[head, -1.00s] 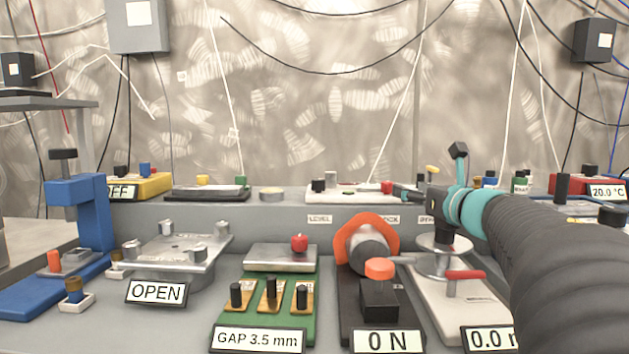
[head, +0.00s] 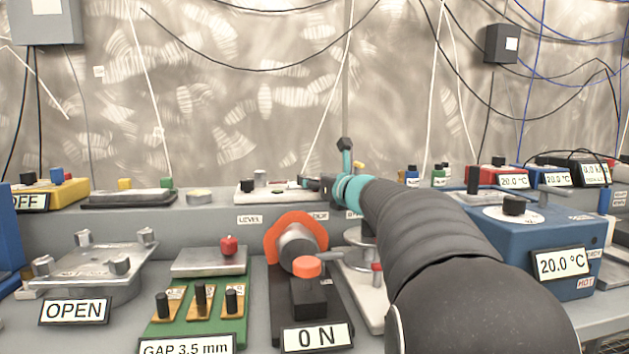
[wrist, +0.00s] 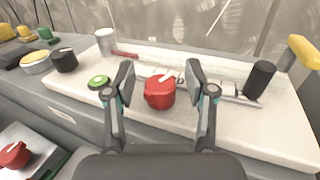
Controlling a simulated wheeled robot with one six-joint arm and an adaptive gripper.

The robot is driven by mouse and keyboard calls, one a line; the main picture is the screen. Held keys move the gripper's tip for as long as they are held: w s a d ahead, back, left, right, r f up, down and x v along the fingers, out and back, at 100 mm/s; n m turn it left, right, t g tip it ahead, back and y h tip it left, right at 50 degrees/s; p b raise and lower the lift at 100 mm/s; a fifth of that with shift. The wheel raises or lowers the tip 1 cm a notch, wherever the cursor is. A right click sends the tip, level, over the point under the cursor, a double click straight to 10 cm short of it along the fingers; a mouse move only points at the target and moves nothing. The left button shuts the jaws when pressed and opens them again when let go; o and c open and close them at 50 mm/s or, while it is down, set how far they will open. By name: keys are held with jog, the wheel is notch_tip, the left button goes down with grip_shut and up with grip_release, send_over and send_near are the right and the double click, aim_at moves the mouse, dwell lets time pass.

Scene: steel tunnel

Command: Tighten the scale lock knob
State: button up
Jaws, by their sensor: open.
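In the wrist view a red knob (wrist: 160,94) with a pale mark on top stands on a white plate (wrist: 75,87); I take it for the scale lock knob. My gripper (wrist: 162,82) is open, one finger on each side of the red knob, with gaps visible on both sides. I cannot tell how high the fingertips are over the plate. A metal scale bar (wrist: 235,99) runs behind the knob. In the head view the white plate (head: 250,195) lies on the back ledge, and my arm hides the knob.
On the plate are a green round level (wrist: 98,82), a metal cylinder (wrist: 106,40), a black knob (wrist: 64,60) and a black upright handle (wrist: 259,79). Another red knob (wrist: 14,155) is lower left. An orange-collared device (head: 296,236) stands in front of the ledge, near my arm.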

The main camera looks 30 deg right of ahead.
grip_shut()
